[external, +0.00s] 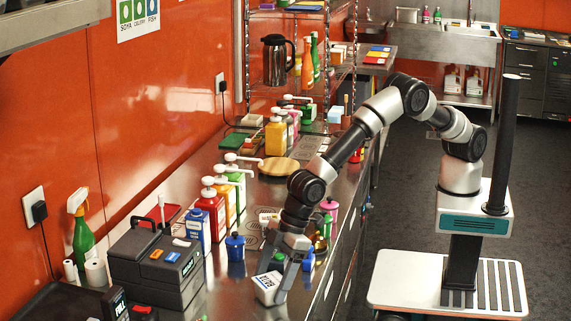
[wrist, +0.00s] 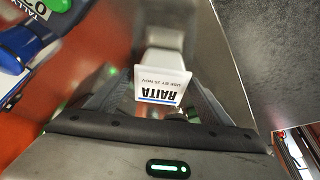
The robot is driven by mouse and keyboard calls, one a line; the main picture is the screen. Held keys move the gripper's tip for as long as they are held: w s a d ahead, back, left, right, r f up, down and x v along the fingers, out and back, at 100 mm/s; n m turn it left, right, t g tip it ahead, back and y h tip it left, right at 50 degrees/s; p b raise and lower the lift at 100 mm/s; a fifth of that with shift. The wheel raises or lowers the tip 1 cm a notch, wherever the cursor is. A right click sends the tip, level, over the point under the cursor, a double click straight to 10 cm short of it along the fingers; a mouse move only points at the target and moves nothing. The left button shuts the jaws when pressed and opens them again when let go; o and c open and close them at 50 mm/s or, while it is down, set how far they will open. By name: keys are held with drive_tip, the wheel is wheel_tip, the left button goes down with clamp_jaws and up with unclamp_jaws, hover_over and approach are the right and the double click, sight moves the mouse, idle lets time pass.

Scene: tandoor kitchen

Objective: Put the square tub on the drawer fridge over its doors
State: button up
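The square tub (external: 268,288) is white with a printed label, low over the steel counter at the front. It also shows in the wrist view (wrist: 162,86), its label reading RAITA. My gripper (external: 274,274) points down over it, with one finger on each side; the fingers appear closed against the tub. I cannot tell whether the tub touches the counter. The steel counter (external: 222,292) has a front face with handles along its right side. It may be the drawer fridge; the front face is seen only at a steep angle.
Near the tub stand a blue lidded pot (external: 235,248), a blue-and-white carton (external: 198,230) and several pump bottles, one red (external: 211,212). A dark till-like machine (external: 158,262) is on the left. A round wooden board (external: 278,166) lies farther back.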

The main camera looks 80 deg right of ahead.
drive_tip(key=shift+r, duration=0.5)
drive_tip(key=v, duration=1.1)
drive_tip(key=shift+s+d, duration=0.15)
drive_tip(key=shift+r, duration=0.1)
drive_tip(key=d+r+m, duration=0.1)
drive_tip(key=d+r, duration=0.4)
drive_tip(key=d, duration=0.5)
drive_tip(key=d+r+m+t, duration=0.1)
drive_tip(key=d+r+m, duration=0.1)
drive_tip(key=d+r, duration=0.5)
drive_tip(key=d+r+m, duration=0.1)
drive_tip(key=d+r, duration=0.2)
drive_tip(key=d, duration=0.9)
drive_tip(key=s+d+m+t+h, duration=0.1)
drive_tip(key=s+d+m+h, duration=0.2)
drive_tip(key=s+d, duration=1.4)
drive_tip(key=d+m, duration=0.2)
drive_tip(key=d, duration=0.2)
